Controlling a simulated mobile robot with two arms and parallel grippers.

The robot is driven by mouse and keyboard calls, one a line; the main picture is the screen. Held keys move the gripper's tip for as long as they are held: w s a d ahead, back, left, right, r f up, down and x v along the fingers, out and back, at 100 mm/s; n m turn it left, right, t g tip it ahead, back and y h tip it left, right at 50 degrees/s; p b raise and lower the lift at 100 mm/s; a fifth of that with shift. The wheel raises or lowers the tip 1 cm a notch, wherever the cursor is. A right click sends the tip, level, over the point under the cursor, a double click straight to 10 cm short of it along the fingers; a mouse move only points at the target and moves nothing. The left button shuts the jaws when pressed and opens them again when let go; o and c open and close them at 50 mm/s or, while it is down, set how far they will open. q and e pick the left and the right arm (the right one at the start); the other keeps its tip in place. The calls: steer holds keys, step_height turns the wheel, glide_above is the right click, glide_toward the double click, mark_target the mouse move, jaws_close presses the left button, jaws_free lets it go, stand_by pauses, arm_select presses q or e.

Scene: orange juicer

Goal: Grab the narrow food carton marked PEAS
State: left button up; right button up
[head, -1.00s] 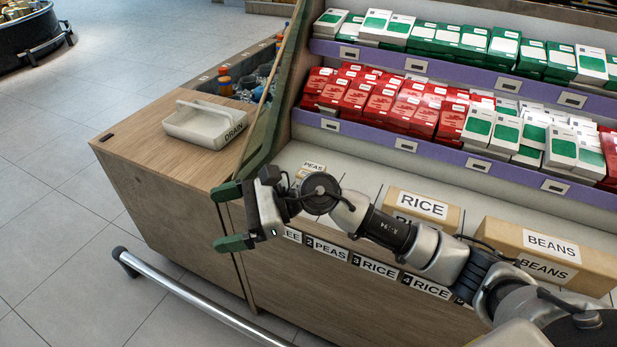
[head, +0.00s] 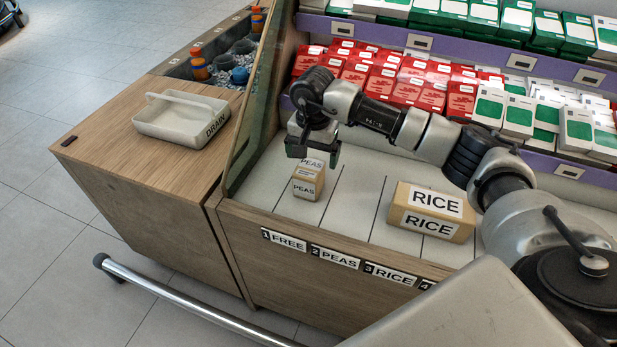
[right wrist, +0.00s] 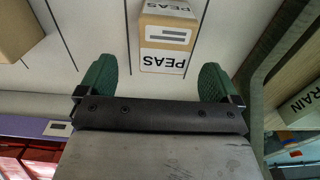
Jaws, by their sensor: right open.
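The narrow brown PEAS carton (head: 307,184) stands on the white shelf deck near its left end, with white PEAS labels on its top and front. My right gripper (head: 311,156) is above and just behind the carton in the head view, pointing down, and partly covers its top edge. In the right wrist view the PEAS carton (right wrist: 168,36) lies ahead, roughly between the two green fingers. The right gripper (right wrist: 155,80) is open and empty, and its fingertips look apart from the carton. My left gripper is not in view.
A wider RICE carton (head: 432,212) stands to the right, with a free lane between. A partition panel (head: 258,100) rises left of the PEAS carton. Red cartons (head: 405,85) fill the shelf behind. A DRAIN tray (head: 180,120) sits on the left counter.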

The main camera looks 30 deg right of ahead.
mark_target(309, 167)
steer(key=shift+f, duration=0.55)
steer(key=f, duration=0.2)
steer(key=a+f, duration=0.1)
steer(key=f, duration=0.1)
steer(key=shift+s+f, duration=0.1)
steer(key=shift+f, duration=0.4)
steer(key=shift+c, duration=0.2)
steer(key=c, duration=1)
steer(key=shift+r, duration=0.2)
